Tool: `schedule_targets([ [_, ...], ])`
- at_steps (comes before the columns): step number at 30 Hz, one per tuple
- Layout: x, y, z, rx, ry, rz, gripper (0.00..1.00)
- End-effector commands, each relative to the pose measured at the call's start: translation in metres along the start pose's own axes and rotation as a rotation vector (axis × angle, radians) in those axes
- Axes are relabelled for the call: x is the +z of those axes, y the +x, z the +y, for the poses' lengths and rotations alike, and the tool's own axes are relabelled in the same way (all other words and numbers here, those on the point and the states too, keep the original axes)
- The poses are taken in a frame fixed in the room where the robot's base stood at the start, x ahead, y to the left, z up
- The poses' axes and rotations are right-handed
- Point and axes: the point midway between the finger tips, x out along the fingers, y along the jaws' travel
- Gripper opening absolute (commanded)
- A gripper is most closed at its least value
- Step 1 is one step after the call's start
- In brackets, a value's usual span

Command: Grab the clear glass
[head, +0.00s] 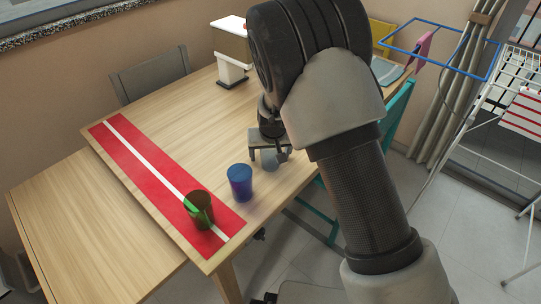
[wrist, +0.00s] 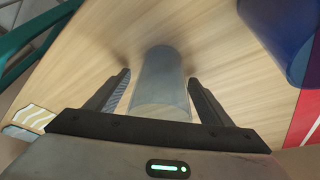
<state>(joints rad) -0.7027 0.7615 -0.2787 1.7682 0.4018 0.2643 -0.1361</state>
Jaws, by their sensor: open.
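The clear glass (wrist: 161,82) stands on the wooden table between the two open fingers of my gripper (wrist: 160,95) in the wrist view. There is a small gap between the glass and each finger. In the head view the glass (head: 271,161) shows partly behind and below my gripper (head: 268,150), near the table's right edge. My gripper is low over the table and holds nothing.
A blue glass (head: 240,182) stands just left of the clear glass, also in the wrist view (wrist: 285,35). A green glass (head: 198,209) stands on a red runner (head: 150,165) with a white stripe. A white and brown appliance (head: 231,60) stands at the back. Chairs adjoin the table.

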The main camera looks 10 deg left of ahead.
Motion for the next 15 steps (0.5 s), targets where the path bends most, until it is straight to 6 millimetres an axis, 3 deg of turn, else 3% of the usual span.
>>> schedule_targets([
  [2,0.0002,-0.0001,0.0001,0.000,0.000,0.000,0.66],
  [9,0.0003,-0.0002,0.0001,0.000,0.000,-0.001,0.25],
  [15,-0.0003,-0.0009,0.0001,0.000,0.000,0.001,0.25],
])
